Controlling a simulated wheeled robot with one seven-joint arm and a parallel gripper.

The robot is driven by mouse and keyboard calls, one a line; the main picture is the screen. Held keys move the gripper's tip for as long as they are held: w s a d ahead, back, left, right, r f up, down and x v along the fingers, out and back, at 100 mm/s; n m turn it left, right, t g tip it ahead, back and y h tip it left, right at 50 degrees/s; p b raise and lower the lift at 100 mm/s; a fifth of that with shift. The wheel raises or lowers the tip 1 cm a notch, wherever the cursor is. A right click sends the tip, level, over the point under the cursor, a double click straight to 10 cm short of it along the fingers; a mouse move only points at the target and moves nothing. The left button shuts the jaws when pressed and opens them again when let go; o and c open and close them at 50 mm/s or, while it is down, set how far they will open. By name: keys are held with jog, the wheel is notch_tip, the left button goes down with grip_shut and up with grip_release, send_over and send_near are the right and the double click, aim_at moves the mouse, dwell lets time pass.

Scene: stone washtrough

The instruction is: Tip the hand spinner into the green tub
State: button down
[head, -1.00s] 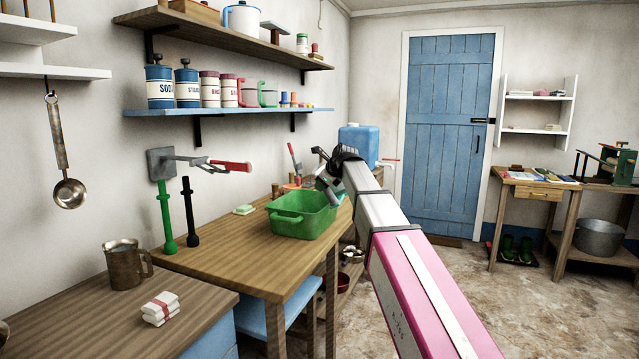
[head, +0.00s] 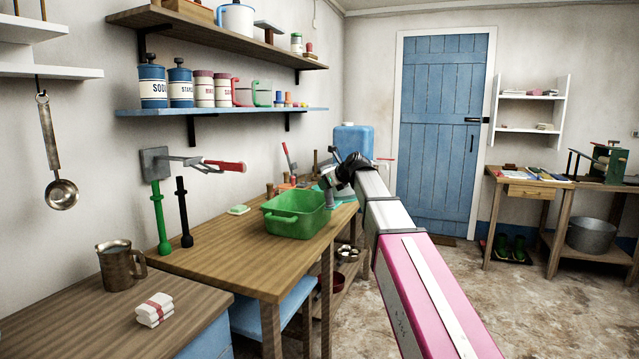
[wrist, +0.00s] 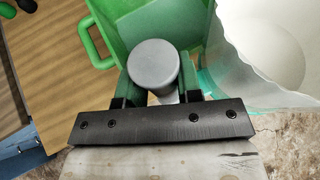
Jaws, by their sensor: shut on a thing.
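The green tub (head: 294,219) stands on the wooden worktable. Its wall and handle also show in the wrist view (wrist: 92,38). My gripper (wrist: 157,88) is shut on a grey round grip, which appears to belong to the hand spinner (wrist: 262,52). The spinner shows as a pale translucent bowl with a teal edge, to the right of the tub in the wrist view. In the head view my gripper (head: 333,181) is at the tub's right end, with a bit of teal (head: 327,197) below it. My arm hides most of the spinner. Its contents cannot be made out.
A green and a black post (head: 184,213) stand left of the tub, near a wall bracket with a red lever (head: 226,166). A soap bar (head: 238,210) lies beside the tub. A blue container (head: 354,141) and small items stand behind. The table front is clear.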

jog(key=s+d+f+m+t+h, duration=0.15)
jog(key=d+m+h, duration=0.25)
jog(key=d, duration=0.6)
jog(key=s+d+m+t+h, duration=0.2)
jog(key=d+m+h, duration=0.2)
jog(key=d, duration=0.6)
jog(key=w+a+n+g+y, duration=0.1)
jog(key=a+n+y, duration=0.2)
jog(key=a, duration=0.4)
jog(key=w+a+r+n+g+y, duration=0.1)
jog(key=a+n+y, duration=0.2)
jog(key=a, duration=0.4)
jog(key=w+a+r+n+g+y, duration=0.1)
jog(key=a+n+g+y, duration=0.1)
jog(key=a, duration=0.6)
jog(key=shift+w+a+n+y, duration=0.1)
jog(key=shift+w+n+y, duration=0.25)
jog(key=shift+n+y, duration=0.15)
jog(key=shift+s+a+y, duration=0.15)
jog(key=shift+a+y, duration=0.25)
jog(key=shift+y, duration=0.5)
